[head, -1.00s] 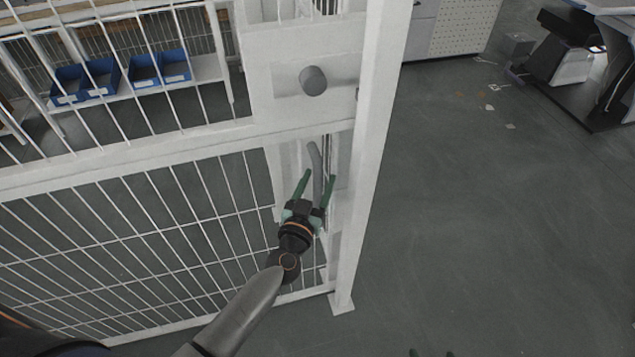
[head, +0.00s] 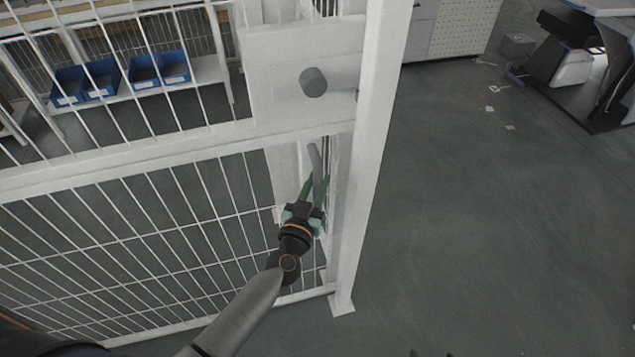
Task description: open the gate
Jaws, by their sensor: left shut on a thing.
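The white wire-mesh gate (head: 130,162) stands at the left, next to a white upright post (head: 371,150). A white plate with a round grey knob (head: 313,82) is on the gate's edge near the post. Below it is a grey upright handle (head: 315,160). My left gripper (head: 316,183) is shut on this handle, its green fingers on either side of it. The gripper and fingers hide the handle's lower part. The gate's edge is next to the post. My right gripper is not clearly visible; only small dark tips show at the bottom edge.
Blue bins (head: 160,70) sit on a shelf behind the mesh. The post's foot (head: 342,304) rests on the grey floor. The floor right of the post is open. A dark machine (head: 575,60) stands at the far right, with small scraps on the floor near it.

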